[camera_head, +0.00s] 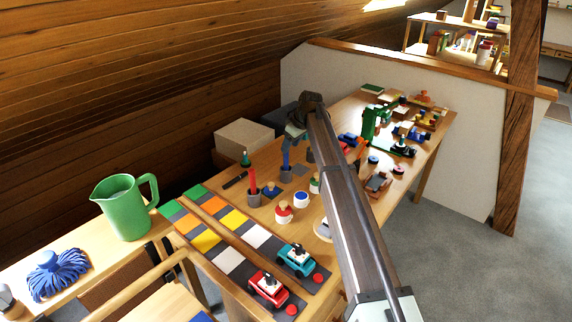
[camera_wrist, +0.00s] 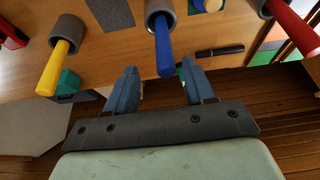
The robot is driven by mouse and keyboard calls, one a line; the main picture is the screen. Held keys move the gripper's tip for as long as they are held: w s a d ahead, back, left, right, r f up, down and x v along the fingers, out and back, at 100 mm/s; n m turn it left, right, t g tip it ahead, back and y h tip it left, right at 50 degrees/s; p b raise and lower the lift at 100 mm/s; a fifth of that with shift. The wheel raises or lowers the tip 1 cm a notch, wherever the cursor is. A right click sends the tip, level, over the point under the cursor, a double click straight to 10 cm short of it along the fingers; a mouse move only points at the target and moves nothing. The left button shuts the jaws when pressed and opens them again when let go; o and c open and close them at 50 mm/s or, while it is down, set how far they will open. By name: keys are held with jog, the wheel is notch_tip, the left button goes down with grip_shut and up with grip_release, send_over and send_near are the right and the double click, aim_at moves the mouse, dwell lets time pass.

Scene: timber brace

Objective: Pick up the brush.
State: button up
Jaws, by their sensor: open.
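Several coloured handles that look like brushes stand in dark grey cups; I cannot tell which one the task means. The blue brush (camera_wrist: 164,45) rises from its grey cup (camera_wrist: 159,10), and its end shows between my fingertips in the wrist view. In the head view the blue brush (camera_head: 286,154) is just below my gripper (camera_head: 293,139). My gripper is open and empty, and it also shows in the wrist view (camera_wrist: 158,82). A red brush (camera_head: 252,180) stands to the left in the head view. A yellow brush (camera_wrist: 54,68) is at the left in the wrist view.
A dark flat piece (camera_head: 235,180) lies near the red brush. A green bottle-like item (camera_head: 245,158) stands behind. Red and white pots (camera_head: 283,212), toy cars (camera_head: 296,259) and coloured tiles (camera_head: 206,240) crowd the front. A green jug (camera_head: 124,208) and blue mop head (camera_head: 57,274) are far left.

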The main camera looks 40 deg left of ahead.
aim_at(286, 163)
jog(key=shift+s+x, duration=0.2)
jog(key=shift+x, duration=1.3)
jog(key=shift+s+x, duration=0.15)
jog(key=shift+x, duration=1.4)
jog(key=shift+a+r, duration=0.1)
jog(key=shift+a, duration=0.05)
jog(key=shift+c, duration=0.2)
grip_shut()
